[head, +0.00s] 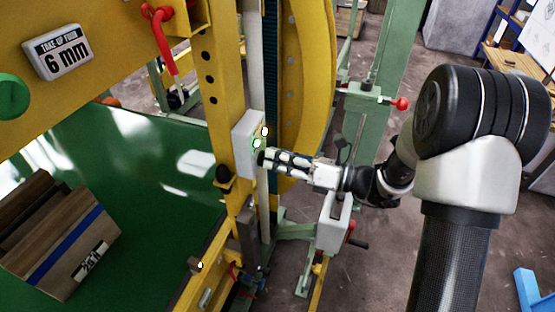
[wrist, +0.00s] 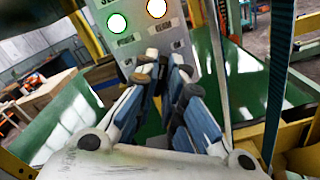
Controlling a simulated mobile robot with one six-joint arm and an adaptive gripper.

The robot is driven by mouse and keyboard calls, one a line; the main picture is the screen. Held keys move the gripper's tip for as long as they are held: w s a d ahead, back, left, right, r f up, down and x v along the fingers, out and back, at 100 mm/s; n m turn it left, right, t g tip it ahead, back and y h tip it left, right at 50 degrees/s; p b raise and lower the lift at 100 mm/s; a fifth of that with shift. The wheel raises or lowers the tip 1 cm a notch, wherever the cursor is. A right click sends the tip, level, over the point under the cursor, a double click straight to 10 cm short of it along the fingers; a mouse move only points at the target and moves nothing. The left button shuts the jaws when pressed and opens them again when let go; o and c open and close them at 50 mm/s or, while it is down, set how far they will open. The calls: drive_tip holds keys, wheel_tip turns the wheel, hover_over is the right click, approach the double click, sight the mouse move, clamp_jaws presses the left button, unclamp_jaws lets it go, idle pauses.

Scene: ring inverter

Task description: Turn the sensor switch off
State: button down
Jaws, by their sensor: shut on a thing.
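The sensor box (head: 240,148) is a pale grey box on the yellow machine frame, with a green lamp (head: 257,143) and a white-orange lamp (head: 265,131) lit on its face. In the wrist view its panel (wrist: 168,30) shows the green lamp (wrist: 117,22) at left and the orange-rimmed lamp (wrist: 156,8) at right. My gripper (head: 264,158) is at the lower part of the box face. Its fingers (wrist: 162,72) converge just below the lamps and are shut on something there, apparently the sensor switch. The switch itself is hidden by the fingers, so its position cannot be read.
A yellow upright (head: 222,80) and the curved yellow ring (head: 315,80) stand beside the box. A green table (head: 150,160) lies at left with brown stacked blocks (head: 62,240). A red-knobbed lever (head: 401,104) sits behind my arm. A grey box (head: 333,228) is below it.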

drive_tip(key=shift+s+a+f+n+b, duration=0.15)
drive_tip(key=shift+n+b, duration=2.05)
drive_tip(key=shift+n, duration=1.4)
drive_tip(key=shift+s+d+r+n+b, duration=0.15)
drive_tip(key=shift+n+b, duration=2.05)
drive_tip(key=shift+n, duration=1.4)
drive_tip(key=shift+a, duration=0.1)
drive_tip(key=c, duration=1.7)
unclamp_jaws()
